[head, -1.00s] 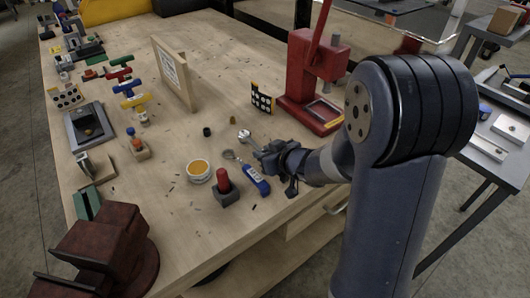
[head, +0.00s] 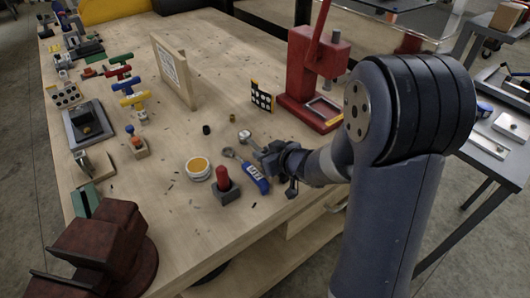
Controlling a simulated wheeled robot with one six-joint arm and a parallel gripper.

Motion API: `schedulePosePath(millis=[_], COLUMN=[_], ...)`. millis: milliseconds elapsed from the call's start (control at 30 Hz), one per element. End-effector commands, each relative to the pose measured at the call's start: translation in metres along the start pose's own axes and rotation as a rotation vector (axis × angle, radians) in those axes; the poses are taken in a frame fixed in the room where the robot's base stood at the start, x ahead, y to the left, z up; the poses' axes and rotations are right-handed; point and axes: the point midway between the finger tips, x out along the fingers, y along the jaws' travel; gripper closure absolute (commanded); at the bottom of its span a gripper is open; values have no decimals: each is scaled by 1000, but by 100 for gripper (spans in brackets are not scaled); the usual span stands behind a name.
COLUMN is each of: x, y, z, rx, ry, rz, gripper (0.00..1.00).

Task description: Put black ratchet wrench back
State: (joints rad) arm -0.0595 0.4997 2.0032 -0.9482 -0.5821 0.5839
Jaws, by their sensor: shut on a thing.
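The ratchet wrench shows in the head view as a round, light metal head (head: 244,136) with a short neck running down right into my gripper (head: 266,153). Its handle is mostly hidden by the jaws, so its black colour is hard to confirm. My gripper is shut on it, low over the right edge of the wooden workbench (head: 225,60). I cannot tell whether the wrench touches the bench. A second tool, with a blue handle (head: 256,177) and a grey ring end (head: 229,153), lies on the bench just below and left of my gripper.
A white tub with orange contents (head: 198,168) and a red-topped dark block (head: 225,186) stand left of my gripper. A red press (head: 313,75) and a dotted card (head: 261,96) stand behind. A dark red vise (head: 105,245) is front left. The bench middle is fairly clear.

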Motion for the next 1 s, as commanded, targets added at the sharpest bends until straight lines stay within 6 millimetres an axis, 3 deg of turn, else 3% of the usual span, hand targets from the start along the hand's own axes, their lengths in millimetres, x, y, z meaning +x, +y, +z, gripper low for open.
schedulePosePath(millis=[67,100,400,733,1000], x=[1,1,1,-8,-56], y=[0,0,0,1,1], z=[1,0,1,0,-2], rx=[0,0,0,1,1], ry=[2,2,1,1,2], rz=[0,0,0,2,4], gripper=[100,72,49,49,49])
